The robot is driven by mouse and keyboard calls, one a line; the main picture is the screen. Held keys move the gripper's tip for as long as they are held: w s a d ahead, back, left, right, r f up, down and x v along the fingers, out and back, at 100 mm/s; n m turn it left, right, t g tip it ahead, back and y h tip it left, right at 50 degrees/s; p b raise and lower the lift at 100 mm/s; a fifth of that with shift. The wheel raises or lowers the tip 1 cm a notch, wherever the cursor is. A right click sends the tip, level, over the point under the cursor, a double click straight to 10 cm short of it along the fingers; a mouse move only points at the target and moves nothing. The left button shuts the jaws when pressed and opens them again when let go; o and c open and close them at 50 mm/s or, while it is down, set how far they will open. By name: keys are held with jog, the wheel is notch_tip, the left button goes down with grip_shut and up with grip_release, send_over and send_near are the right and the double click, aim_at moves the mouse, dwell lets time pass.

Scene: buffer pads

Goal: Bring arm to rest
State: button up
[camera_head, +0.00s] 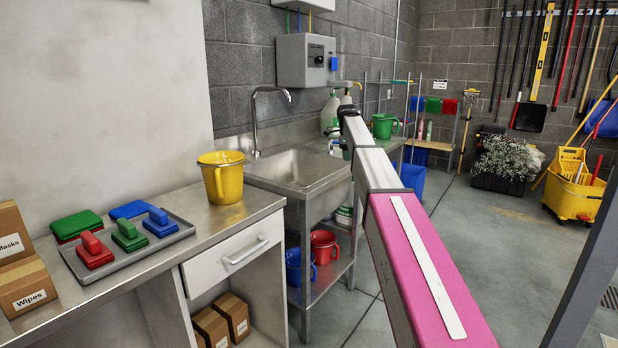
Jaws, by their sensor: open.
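My pink and white arm (420,250) reaches from the lower right toward the sink, over the floor and in front of the sink's right end. Its far visible end is dark; I cannot make out my gripper there, and the arm hides what lies behind it. On the steel counter at left, a grey tray (88,276) holds a red pad (94,252), a green pad (129,236) and a blue pad (160,222), each with a raised handle. A green pad on a red one (76,225) and another blue pad (129,209) lie at the tray's back edge.
A yellow jug (221,178) stands on the counter (262,203) beside the sink (300,168). Cardboard boxes (24,285) sit at the far left. Bottles (330,112) and a green jug (383,126) stand beyond the sink. The floor (480,235) right of the arm is clear, up to a yellow mop bucket (572,197).

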jog(key=s+d+f+n+g, duration=0.15)
jog(key=s+f+n, duration=1.35)
jog(key=s+f, duration=1.6)
jog(key=s+f+n+y, duration=0.1)
jog(key=s+f+n, duration=0.6)
jog(key=s, duration=0.6)
jog(key=shift+s+d+f, duration=0.25)
jog(key=shift+f, duration=0.3)
